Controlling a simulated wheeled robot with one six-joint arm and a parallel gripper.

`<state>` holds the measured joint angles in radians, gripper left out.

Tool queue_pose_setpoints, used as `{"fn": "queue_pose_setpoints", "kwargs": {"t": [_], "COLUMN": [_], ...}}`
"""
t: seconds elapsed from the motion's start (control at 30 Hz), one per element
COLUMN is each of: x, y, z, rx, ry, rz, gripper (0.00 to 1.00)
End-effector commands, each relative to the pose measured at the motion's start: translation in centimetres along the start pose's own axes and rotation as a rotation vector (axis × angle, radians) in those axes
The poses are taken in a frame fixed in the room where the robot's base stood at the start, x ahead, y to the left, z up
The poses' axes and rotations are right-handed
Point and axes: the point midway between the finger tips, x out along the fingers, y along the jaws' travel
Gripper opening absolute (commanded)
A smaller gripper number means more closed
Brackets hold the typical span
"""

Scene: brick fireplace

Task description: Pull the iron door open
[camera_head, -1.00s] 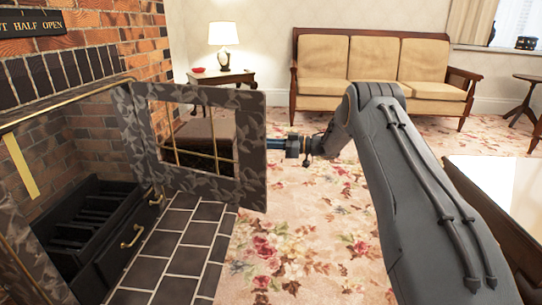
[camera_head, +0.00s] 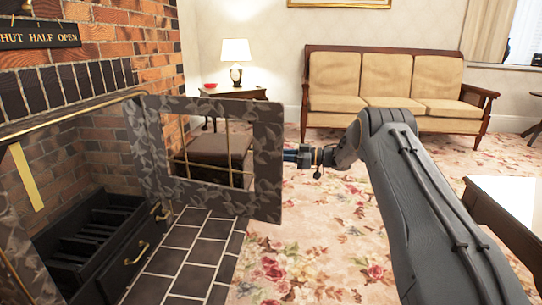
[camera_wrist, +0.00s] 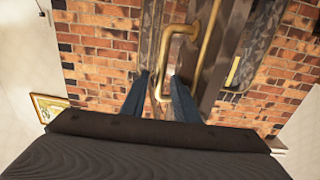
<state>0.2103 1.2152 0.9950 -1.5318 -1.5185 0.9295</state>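The iron door (camera_head: 262,125), a dark leaf-patterned frame with an open middle and thin brass bars, stands swung out from the fireplace opening over the hearth. My gripper (camera_head: 290,155) is at the door's right edge, with its tips partly hidden behind the frame. In the wrist view, the two blue fingers of my gripper (camera_wrist: 160,80) stand apart on either side of the end of a bent brass handle (camera_wrist: 182,30). Gaps show beside the handle, and I see no firm grip on it. The patterned iron (camera_wrist: 262,35) also shows at upper right there.
The brick fireplace (camera_head: 120,35) with a black grate (camera_head: 95,230) is at left. A dark tiled hearth (camera_head: 190,245) lies below the door. Floral carpet (camera_head: 320,240) is open in the middle. A stool (camera_head: 215,150), sofa (camera_head: 388,85) and table (camera_head: 510,195) stand around it.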

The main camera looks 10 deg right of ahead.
Motion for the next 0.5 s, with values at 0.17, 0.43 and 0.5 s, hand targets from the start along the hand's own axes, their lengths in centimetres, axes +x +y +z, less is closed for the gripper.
{"fn": "queue_pose_setpoints", "kwargs": {"t": [0.17, 0.43, 0.5], "x": [-0.6, -3.1, -4.2], "y": [0.2, 0.3, 0.3], "z": [0.0, -0.1, -0.2], "rx": [0.001, 0.001, 0.0], "ry": [0.0, 0.0, 0.001], "rz": [0.007, 0.01, 0.01], "gripper": [0.27, 0.27, 0.27]}}
